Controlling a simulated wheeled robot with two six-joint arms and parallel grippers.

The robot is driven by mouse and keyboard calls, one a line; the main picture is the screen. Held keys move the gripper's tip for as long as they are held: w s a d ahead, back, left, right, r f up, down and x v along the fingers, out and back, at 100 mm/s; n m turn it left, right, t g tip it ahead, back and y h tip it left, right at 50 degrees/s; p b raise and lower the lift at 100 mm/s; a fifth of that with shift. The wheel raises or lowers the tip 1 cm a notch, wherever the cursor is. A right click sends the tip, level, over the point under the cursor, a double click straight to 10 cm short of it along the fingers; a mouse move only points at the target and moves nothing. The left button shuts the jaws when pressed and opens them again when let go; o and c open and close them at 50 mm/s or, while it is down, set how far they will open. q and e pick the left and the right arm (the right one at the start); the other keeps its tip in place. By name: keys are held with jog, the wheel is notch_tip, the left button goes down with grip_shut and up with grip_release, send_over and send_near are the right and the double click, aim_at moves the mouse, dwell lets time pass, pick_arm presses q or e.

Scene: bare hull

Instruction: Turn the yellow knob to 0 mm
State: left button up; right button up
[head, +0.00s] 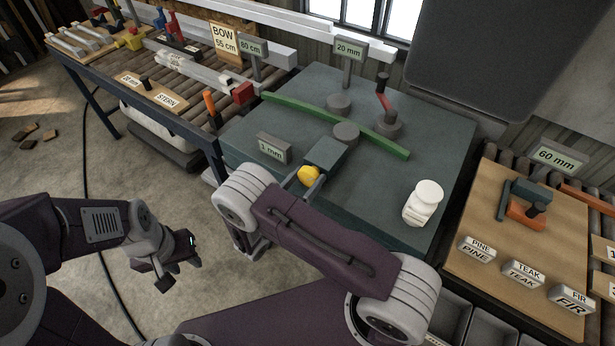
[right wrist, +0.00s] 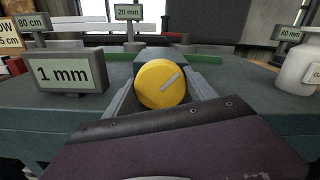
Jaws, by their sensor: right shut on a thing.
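The yellow knob (head: 309,174) sits on the front of a grey-green block (head: 325,153) on the bench. In the right wrist view the knob (right wrist: 156,84) faces me, and its pale pointer mark slants up to the right. My right gripper (right wrist: 160,92) is shut on the knob, one finger on each side. In the head view my forearm partly hides this gripper. The small sign (head: 272,149) left of the knob reads 1 mm, as it does in the right wrist view (right wrist: 70,74). My left gripper (head: 180,270) is open and empty, low over the floor.
A curved green strip (head: 385,143) lies between round grey posts on the bench (head: 237,141), behind the block. A white bottle (head: 423,203) stands at its right. A wooden board (head: 480,215) with labelled blocks is further right. A roller table with tools stands at left.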

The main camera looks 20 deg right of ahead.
jog(key=shift+n, duration=0.6)
jog(key=o, duration=1.4)
jog(key=b+v, duration=0.1)
jog(key=v, duration=0.8)
